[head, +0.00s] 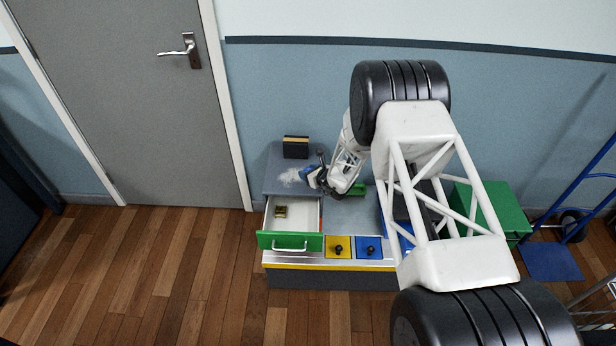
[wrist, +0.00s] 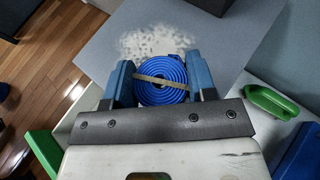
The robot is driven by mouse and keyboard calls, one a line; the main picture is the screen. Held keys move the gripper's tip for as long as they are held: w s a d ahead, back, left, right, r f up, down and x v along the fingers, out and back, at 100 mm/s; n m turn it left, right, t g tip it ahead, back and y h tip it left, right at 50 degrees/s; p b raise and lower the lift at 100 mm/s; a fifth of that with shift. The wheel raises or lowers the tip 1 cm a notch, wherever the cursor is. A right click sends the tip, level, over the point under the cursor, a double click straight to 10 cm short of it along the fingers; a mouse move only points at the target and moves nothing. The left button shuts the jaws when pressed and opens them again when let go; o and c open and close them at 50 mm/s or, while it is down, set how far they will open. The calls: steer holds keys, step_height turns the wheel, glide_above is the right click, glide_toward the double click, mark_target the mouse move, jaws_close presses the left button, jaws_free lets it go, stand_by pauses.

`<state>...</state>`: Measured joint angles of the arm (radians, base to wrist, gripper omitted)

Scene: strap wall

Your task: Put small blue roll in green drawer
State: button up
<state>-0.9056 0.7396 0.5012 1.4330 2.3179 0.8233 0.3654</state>
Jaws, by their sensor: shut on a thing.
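The small blue roll (wrist: 162,78) is a coiled blue strap with a tan band across it. My gripper (wrist: 160,82) is shut on it, with one blue finger on each side. In the head view my gripper (head: 318,178) is over the grey top, just behind and right of the open drawer; the roll is hard to make out there. The green drawer (head: 290,242) is pulled out, with a green front and a white inside. A small brass-coloured thing (head: 281,211) lies in it. The drawer's green front (wrist: 42,152) also shows at the wrist view's lower left.
A dark box (head: 295,147) stands on the grey top (wrist: 90,62), near a pale speckled patch (wrist: 158,42). Yellow (head: 339,247) and blue (head: 368,248) knobbed panels are right of the drawer. A green handle-like thing (wrist: 272,102) and a green crate (head: 505,211) are further right.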

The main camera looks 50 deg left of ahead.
steer(key=shift+w+a, duration=0.4)
steer(key=shift+a, duration=0.25)
steer(key=shift+f, duration=0.1)
steer(key=shift+f, duration=1.75)
steer(key=shift+f, duration=0.1)
steer(key=o, duration=0.9)
steer(key=shift+v, duration=0.75)
steer(key=v, duration=1)
steer(key=shift+d+r, duration=0.2)
steer(key=shift+r, duration=0.05)
